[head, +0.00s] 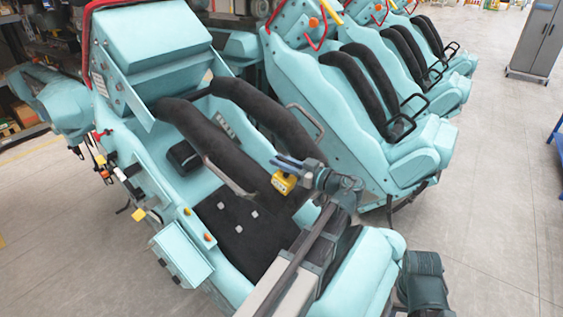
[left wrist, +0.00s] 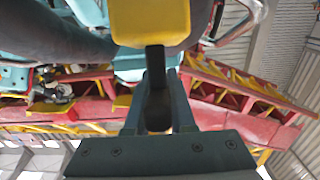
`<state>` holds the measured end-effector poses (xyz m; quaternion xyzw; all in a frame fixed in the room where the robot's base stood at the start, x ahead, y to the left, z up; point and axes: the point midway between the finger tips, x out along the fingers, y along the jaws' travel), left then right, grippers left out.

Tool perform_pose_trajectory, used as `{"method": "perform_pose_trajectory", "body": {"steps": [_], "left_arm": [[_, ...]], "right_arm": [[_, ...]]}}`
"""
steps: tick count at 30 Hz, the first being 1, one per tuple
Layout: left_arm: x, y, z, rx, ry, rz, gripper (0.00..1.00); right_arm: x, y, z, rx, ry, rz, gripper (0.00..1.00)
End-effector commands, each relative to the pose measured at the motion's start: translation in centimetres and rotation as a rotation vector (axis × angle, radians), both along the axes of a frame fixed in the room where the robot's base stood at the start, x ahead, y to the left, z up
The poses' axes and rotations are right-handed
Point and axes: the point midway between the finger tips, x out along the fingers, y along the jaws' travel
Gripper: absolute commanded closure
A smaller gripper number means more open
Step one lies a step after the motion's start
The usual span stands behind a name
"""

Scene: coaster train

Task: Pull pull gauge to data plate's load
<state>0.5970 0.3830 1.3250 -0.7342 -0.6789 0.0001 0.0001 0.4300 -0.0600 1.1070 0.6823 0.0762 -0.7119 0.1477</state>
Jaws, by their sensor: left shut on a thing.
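The yellow pull gauge (head: 283,184) is at the near end of the black padded restraint (head: 275,135) of the front seat. My left gripper (head: 289,164) is beside it in the head view. In the left wrist view the yellow gauge body (left wrist: 150,22) fills the top middle. Its black handle or stem (left wrist: 157,100) runs down between the fingers of my left gripper (left wrist: 157,115), which is shut on it. The gauge's reading cannot be made out. A small plate (head: 226,123) with unreadable marks is on the seat back; I cannot tell whether it is the data plate.
The turquoise coaster seat (head: 215,205) surrounds the gauge. More seats with black restraints (head: 385,75) stand behind to the right. A small turquoise box (head: 180,255) juts from the near left side. A grey cabinet (head: 533,40) stands far right; the floor (head: 500,170) between is clear.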

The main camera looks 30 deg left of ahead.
Motion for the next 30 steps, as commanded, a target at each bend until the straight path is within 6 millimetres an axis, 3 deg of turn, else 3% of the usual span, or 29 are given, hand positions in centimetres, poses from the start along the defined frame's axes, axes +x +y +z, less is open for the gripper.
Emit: {"method": "perform_pose_trajectory", "body": {"steps": [30], "left_arm": [[0.00,-0.12,0.50,0.000,0.000,0.000,1.00]], "right_arm": [[0.00,0.00,0.51,0.000,0.000,0.000,0.47]]}}
